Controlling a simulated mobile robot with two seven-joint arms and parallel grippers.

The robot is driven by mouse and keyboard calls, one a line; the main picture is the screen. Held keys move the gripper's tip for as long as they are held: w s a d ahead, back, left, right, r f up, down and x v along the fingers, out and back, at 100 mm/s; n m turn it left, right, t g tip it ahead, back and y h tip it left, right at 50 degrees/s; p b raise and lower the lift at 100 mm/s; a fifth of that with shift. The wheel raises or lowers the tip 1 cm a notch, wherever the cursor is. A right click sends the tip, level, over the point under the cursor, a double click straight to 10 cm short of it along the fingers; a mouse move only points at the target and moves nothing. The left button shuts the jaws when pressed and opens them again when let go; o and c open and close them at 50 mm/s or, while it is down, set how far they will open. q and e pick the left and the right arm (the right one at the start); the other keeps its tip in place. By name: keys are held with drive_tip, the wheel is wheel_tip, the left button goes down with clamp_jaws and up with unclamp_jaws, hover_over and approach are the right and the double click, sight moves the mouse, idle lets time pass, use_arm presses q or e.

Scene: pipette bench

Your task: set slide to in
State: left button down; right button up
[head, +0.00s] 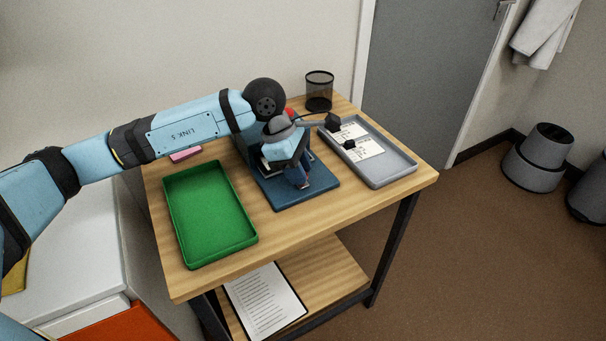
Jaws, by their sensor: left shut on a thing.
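A blue device base (322,188) lies on the wooden table, between the green tray and the grey tray. My left arm reaches over it from the left, and my left gripper (303,184) points down just above the base. Its jaws are shut on a small part of the device, which I take to be the slide; the fingers and wrist mostly hide it. I cannot tell how far in or out the slide stands. A red part (290,113) shows behind my wrist. My right gripper is not in view.
The green tray (208,214) is empty. The grey tray (400,171) holds white cards (357,141). A black mesh cup (319,92) stands at the back, and a pink block (186,155) lies behind the green tray. The table's front right is clear. A printed sheet (265,302) lies on the lower shelf.

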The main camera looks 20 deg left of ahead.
use_arm(q)
drive_tip(key=c, duration=1)
unclamp_jaws()
drive_tip(key=shift+c, duration=0.2)
drive_tip(key=shift+o, duration=0.7)
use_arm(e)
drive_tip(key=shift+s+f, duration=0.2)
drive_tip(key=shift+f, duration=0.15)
use_arm(q)
drive_tip(key=shift+r, duration=0.1)
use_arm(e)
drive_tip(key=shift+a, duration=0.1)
use_arm(q)
drive_tip(key=shift+a+r, duration=0.1)
drive_tip(key=shift+r, duration=0.15)
drive_tip(key=p+v, duration=0.2)
drive_tip(key=v, duration=1.1)
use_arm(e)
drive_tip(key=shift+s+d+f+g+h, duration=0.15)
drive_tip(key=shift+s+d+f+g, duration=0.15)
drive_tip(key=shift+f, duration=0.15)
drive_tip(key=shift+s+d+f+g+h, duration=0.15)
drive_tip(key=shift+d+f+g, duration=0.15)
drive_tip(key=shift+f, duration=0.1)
use_arm(q)
drive_tip(key=shift+r, duration=0.1)
